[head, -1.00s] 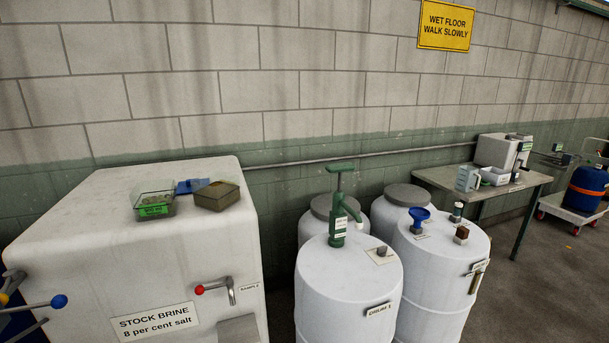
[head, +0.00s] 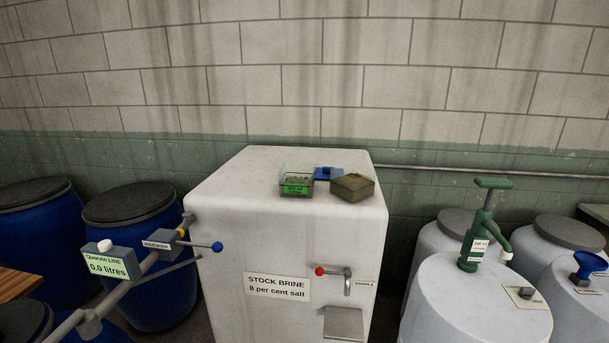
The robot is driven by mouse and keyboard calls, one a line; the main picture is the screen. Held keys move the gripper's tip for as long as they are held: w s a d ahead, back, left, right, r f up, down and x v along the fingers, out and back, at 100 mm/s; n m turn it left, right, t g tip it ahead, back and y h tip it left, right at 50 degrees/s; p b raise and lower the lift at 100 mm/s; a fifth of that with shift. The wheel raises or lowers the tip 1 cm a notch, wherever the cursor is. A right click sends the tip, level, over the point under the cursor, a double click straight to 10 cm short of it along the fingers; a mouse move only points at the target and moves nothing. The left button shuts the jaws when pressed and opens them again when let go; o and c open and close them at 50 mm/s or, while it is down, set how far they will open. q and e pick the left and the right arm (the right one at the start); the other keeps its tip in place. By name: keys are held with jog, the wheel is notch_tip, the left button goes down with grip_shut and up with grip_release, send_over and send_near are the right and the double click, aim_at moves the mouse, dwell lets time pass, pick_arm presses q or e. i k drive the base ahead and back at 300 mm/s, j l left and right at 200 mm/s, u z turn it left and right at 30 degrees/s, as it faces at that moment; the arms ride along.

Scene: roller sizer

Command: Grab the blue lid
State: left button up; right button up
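A small flat blue piece (head: 328,173), which looks like the blue lid, lies on top of the white stock brine tank (head: 230,205). It sits behind and between a clear box (head: 296,186) with a green label and a brown-olive closed box (head: 353,187). The two boxes hide part of its front edge. I cannot tell whether it touches them. Neither of my grippers is in view.
A pipe with a litre display (head: 106,263) and a blue-knobbed lever (head: 217,247) runs at the tank's left. A red-knobbed tap (head: 335,272) is on its front. Blue drums (head: 155,285) stand left; white drums and a green pump (head: 478,235) stand right. The tank top's left is clear.

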aim_at(324, 173)
jog(key=i+z, duration=0.1)
jog(key=z, duration=0.35)
jog(key=i+j+z, duration=0.1)
jog(key=z, duration=0.3)
jog(key=j+z, duration=0.2)
jog(key=z, duration=0.25)
jog(key=i+j+z, duration=0.1)
jog(key=z, duration=0.3)
